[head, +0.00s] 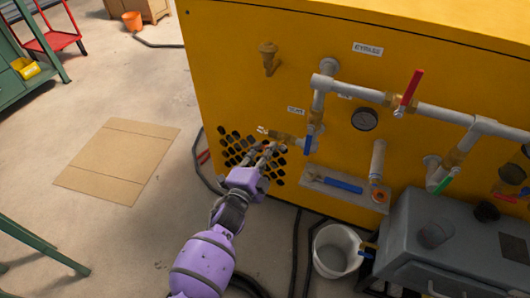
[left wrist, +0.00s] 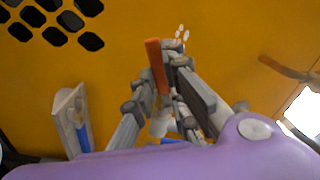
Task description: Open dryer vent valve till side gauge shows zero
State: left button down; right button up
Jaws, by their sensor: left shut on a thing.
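My left gripper (head: 266,149) is at the front of the yellow cabinet (head: 240,60), by a small brass valve (head: 285,137) that ends a grey pipe branch. In the left wrist view, the gripper (left wrist: 172,75) is shut around a narrow orange-red lever (left wrist: 156,66), apparently this valve's handle. The fingers hide part of it. A blue lever (head: 308,144) hangs down just right of the brass valve. A round dark-faced gauge (head: 365,119) sits on the cabinet below the main pipe. Its needle is too small to read. My right gripper is not in view.
A red lever (head: 410,87) stands upright on the main pipe, and a green lever (head: 446,181) is at the right. A small shelf (head: 320,177) holds a blue-handled tool. A white bucket (head: 336,250) and a grey tank unit (head: 425,235) stand below. Cardboard (head: 118,160) lies on open floor.

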pick_arm(q)
jog(key=c, duration=1.7)
grip_release()
jog(key=shift+c, duration=0.2)
jog(key=v, duration=1.2)
